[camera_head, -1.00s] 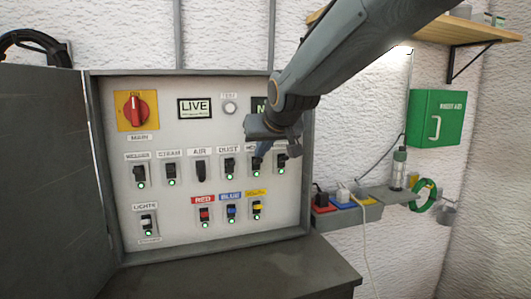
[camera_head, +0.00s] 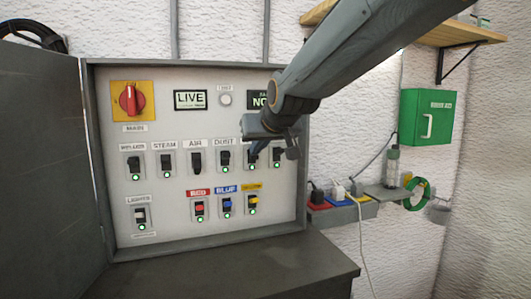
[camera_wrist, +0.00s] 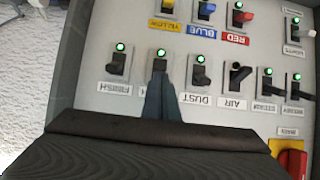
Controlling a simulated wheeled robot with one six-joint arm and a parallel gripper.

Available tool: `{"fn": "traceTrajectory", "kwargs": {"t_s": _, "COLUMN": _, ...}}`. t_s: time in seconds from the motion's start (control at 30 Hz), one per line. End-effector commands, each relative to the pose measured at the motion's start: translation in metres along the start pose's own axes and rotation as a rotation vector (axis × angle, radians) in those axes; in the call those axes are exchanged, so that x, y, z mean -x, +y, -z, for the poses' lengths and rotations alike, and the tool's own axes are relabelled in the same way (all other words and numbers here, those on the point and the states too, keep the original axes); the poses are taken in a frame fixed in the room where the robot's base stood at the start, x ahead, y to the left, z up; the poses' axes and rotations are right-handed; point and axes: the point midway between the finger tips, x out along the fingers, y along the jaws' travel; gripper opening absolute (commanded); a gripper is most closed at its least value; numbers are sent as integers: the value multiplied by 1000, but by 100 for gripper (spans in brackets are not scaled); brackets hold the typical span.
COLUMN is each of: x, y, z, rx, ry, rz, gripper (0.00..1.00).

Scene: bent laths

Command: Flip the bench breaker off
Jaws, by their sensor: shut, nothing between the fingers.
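A grey breaker panel (camera_head: 175,225) on the wall carries a row of labelled black switches. No label reading BENCH is legible. My gripper (camera_head: 253,153) is shut and empty, its tips at the switch between DUST (camera_head: 225,160) and the rightmost switch (camera_head: 276,158). In the wrist view, which is upside down, the narrow blue fingers (camera_wrist: 160,78) point at this switch (camera_wrist: 160,62). They cover its label, and I cannot tell whether they touch it. Its green light (camera_wrist: 160,53) is lit. The switches marked FINISH (camera_wrist: 117,66) and DUST (camera_wrist: 199,75) flank it, both lit.
The AIR switch (camera_head: 196,163) shows no green light. Red (camera_head: 200,209), blue (camera_head: 227,206) and yellow (camera_head: 252,202) switches sit below, lit. A red main knob (camera_head: 132,99) is upper left. A grey bench (camera_head: 230,270) juts out below; the open panel door (camera_head: 45,170) stands left.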

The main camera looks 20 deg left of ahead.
Motion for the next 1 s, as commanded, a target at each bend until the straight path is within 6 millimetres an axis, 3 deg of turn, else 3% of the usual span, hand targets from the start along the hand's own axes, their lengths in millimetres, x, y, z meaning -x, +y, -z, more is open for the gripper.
{"fn": "traceTrajectory", "kwargs": {"t_s": 0.2, "x": -8, "y": 3, "z": -13, "rx": 1, "ry": -1, "rz": 3, "gripper": 0}}
{"fn": "traceTrajectory", "kwargs": {"t_s": 1.0, "x": 3, "y": 5, "z": 4, "rx": 0, "ry": 0, "rz": 0, "gripper": 0}}
